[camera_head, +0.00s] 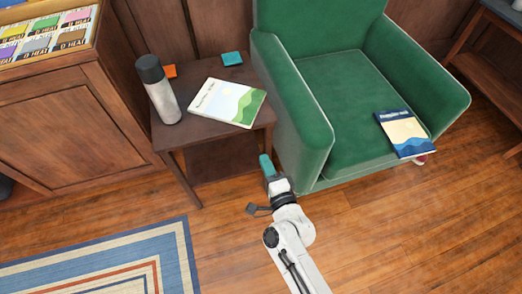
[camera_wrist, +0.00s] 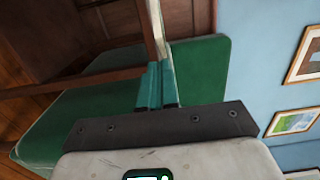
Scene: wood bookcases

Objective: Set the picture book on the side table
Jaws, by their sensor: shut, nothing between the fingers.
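A book with a white cover and green hills (camera_head: 227,102) lies flat on the brown side table (camera_head: 196,133). A second book, with a dark blue and yellow cover (camera_head: 404,134), lies on the front right of the green armchair seat. I cannot tell from the covers which one is the picture book. My gripper (camera_head: 266,164) is shut and empty, with teal fingertips, beside the armchair's left front and to the right of the table's front legs. In the wrist view its fingers (camera_wrist: 157,84) are together, and a pale narrow edge beyond them is unclear.
A grey bottle with a black cap (camera_head: 159,90) stands at the table's left. Orange (camera_head: 169,71) and teal (camera_head: 232,58) small items lie at its back. The armchair (camera_head: 350,100) stands close right, a wood cabinet (camera_head: 70,110) left.

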